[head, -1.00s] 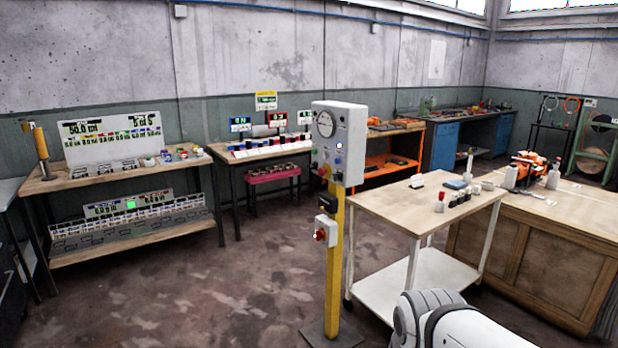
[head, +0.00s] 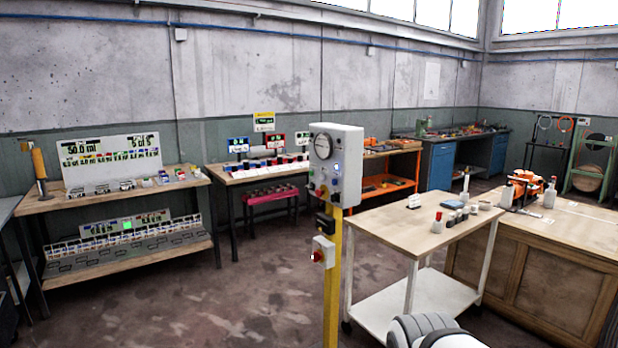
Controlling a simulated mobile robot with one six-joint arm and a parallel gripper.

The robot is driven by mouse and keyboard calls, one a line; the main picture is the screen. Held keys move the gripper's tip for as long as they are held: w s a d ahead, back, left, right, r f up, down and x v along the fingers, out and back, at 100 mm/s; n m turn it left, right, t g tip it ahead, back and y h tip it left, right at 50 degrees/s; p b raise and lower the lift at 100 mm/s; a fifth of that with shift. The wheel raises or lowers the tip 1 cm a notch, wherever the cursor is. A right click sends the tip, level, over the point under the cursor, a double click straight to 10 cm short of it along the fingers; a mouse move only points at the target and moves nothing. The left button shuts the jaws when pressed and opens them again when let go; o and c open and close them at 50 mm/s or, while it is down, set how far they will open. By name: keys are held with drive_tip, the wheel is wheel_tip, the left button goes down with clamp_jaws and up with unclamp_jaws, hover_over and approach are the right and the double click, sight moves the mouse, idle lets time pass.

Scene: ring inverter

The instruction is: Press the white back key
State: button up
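A pale grey control box (head: 343,150) stands upright on a yellow post (head: 332,275) in the middle of the head view. Its front carries a round dial gauge (head: 322,146), a small lit blue-white button (head: 337,168) and several small knobs along its lower part. I cannot make out which of these, if any, is a white back key; they are too small to tell. My gripper is out of view. Only a white and grey rounded link of my arm shows at the bottom edge, right of the post and apart from the box.
A two-level shelf table (head: 65,203) stands at left. The floor between is clear.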

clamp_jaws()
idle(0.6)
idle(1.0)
